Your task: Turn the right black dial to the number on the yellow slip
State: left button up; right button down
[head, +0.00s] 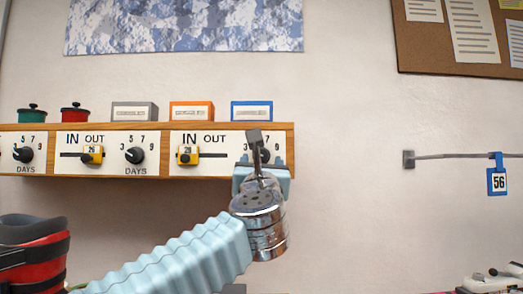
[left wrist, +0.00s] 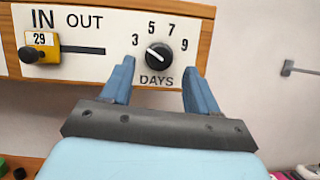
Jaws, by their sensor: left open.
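The right black dial (left wrist: 158,57) is on the white panel above the word DAYS, with 3, 5, 7 and 9 around it. Its white pointer mark points up and left, close to the 3. In the head view the dial (head: 265,156) is partly hidden by my left gripper (head: 262,160). In the left wrist view my left gripper (left wrist: 158,72) is open, one finger at each side of the dial, with gaps visible. A yellow slip (head: 511,4) is cut off at the head view's top right; no number on it is readable. My right gripper is not in view.
Another black dial (head: 135,155) and yellow IN/OUT sliders (head: 187,155) are on the wooden shelf front (head: 285,131). Small boxes (head: 251,111) and tins stand on top. A tag marked 56 (head: 497,182) hangs from a rail at right. The wall between is clear.

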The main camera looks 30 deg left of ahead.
aim_at(261, 157)
pick_arm(q)
jog(key=shift+p+x, duration=0.45)
jog(key=shift+x, duration=1.3)
jog(key=c, duration=1)
jog(key=shift+c, duration=0.2)
